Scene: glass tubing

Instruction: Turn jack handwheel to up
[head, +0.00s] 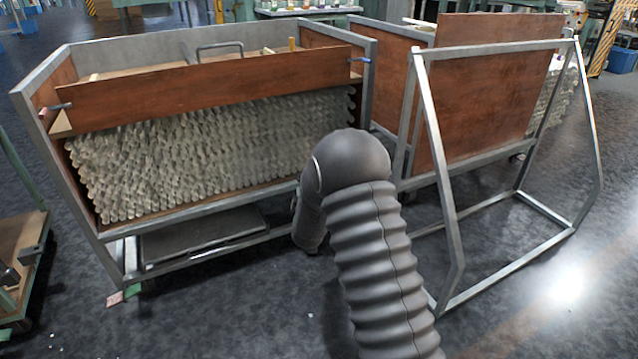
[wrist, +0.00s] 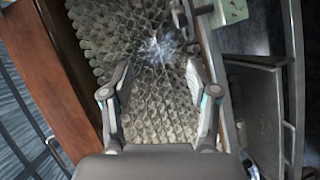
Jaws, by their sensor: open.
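I cannot make out a jack handwheel for certain in either view. In the wrist view my gripper (wrist: 160,78) is open, its two fingers wide apart with nothing between them. Stacked glass tube ends (wrist: 150,100) fill the view behind the fingers. A small metal part (wrist: 203,10) shows at the top, right of centre; I cannot tell what it is. In the head view my grey ribbed arm reaches toward the front right of the tube cart, and the gripper is hidden behind it.
The metal-framed cart (head: 190,218) with wooden panels holds the stacked tubes (head: 215,145). A low shelf (head: 205,233) sits beneath. An empty slanted metal frame (head: 440,170) and a second wooden-panelled cart (head: 490,90) stand at right. Dark floor (head: 230,310) in front is mostly clear.

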